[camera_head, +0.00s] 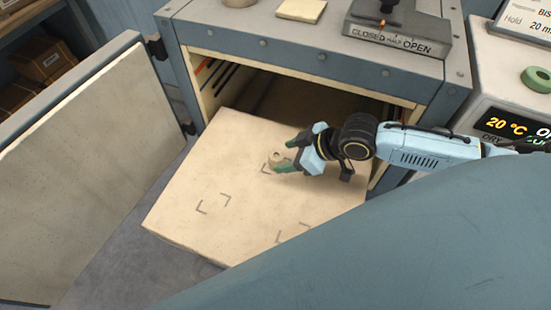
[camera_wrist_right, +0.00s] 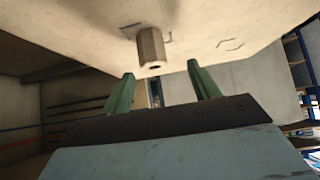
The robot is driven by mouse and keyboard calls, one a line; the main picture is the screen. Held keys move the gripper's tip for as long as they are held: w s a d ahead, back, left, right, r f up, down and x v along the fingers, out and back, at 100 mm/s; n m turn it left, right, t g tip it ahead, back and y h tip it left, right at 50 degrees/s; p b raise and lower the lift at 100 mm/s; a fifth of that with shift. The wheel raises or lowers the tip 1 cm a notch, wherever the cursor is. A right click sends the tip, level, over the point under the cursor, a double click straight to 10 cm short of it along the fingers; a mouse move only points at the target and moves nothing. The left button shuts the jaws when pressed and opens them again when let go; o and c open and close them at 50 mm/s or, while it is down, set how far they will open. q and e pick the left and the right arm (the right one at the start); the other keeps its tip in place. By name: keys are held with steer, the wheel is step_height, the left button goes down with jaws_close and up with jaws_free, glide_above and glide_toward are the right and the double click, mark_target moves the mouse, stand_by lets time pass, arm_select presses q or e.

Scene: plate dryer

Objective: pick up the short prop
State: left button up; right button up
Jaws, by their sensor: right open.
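The short prop (camera_wrist_right: 151,48) is a small beige hexagonal post with a hole in its end. In the head view the prop (camera_head: 275,158) stands on the pale slab (camera_head: 180,205) inside corner marks, partly hidden by the gripper. My right gripper (camera_head: 288,154) is open, with its green fingers around or just beside the prop. In the right wrist view the two fingertips (camera_wrist_right: 160,72) are apart and the prop lies just beyond them, nearer the left finger. I cannot tell whether a finger touches it. My left gripper is not in view.
The slab sticks out of the open kiln chamber (camera_head: 270,95). More corner marks (camera_head: 213,204) on it are empty. The open door (camera_head: 85,165) stands to the left. A control box (camera_head: 400,35) marked CLOSED and OPEN sits on top.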

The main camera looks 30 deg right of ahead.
mark_target(278, 156)
steer(key=x, duration=0.3)
steer(key=shift+w+f, duration=0.1)
steer(key=shift+w, duration=0.15)
steer(key=shift+b+x, duration=0.4)
steer(key=shift+x, duration=0.85)
steer(key=shift+w+f, duration=0.25)
steer(key=shift+w, duration=0.1)
steer(key=shift+f, duration=0.1)
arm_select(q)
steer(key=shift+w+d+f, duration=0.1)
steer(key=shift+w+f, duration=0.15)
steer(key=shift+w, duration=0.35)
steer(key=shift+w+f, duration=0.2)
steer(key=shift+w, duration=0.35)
arm_select(e)
steer(key=c, duration=1.1)
